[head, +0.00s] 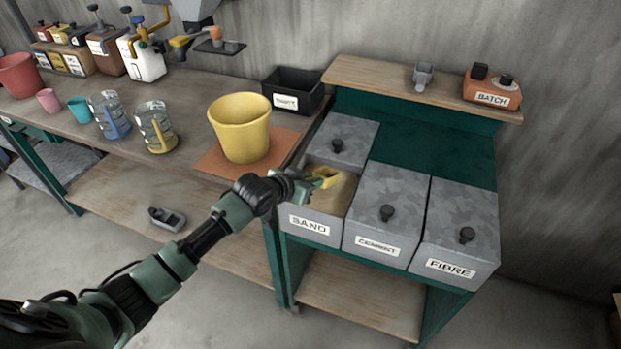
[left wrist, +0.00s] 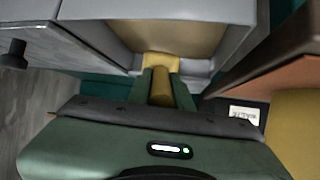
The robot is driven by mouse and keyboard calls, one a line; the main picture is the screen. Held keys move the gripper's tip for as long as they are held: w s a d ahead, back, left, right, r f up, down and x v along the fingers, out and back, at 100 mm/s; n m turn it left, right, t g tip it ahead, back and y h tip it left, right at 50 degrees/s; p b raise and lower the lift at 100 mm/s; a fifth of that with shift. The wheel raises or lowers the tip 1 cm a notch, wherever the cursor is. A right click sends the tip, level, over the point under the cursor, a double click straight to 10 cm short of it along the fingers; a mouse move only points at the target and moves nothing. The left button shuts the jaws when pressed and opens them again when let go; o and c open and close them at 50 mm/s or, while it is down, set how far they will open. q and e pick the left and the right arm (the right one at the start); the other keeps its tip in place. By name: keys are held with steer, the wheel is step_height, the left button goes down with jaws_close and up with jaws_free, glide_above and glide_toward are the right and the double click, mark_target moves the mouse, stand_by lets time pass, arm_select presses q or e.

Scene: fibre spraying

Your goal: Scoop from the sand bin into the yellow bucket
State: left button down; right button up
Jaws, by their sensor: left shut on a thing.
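The sand bin (head: 310,226) stands at the left of the bin row, with tan sand (head: 337,198) showing in its open front part. My left gripper (head: 304,182) is at the left side of that opening, shut on a yellow scoop (head: 325,177). In the left wrist view the scoop (left wrist: 160,62) points from the fingers toward the sand (left wrist: 180,40). I cannot tell whether the scoop touches the sand or holds any. The yellow bucket (head: 241,130) stands upright on the bench, left of the bin; its inner bottom is hidden. My right gripper is out of view.
A grey lid (head: 345,133) with a black knob covers the bin's back part. The closed cement bin (head: 384,212) and fibre bin (head: 456,234) are to the right. A black tray (head: 293,88) stands behind the bucket. Clear jugs (head: 155,126) stand left of it.

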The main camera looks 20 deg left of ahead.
arm_select(q)
steer(key=shift+f+b, duration=1.45)
steer(key=shift+f, duration=1.45)
steer(key=shift+w, duration=0.1)
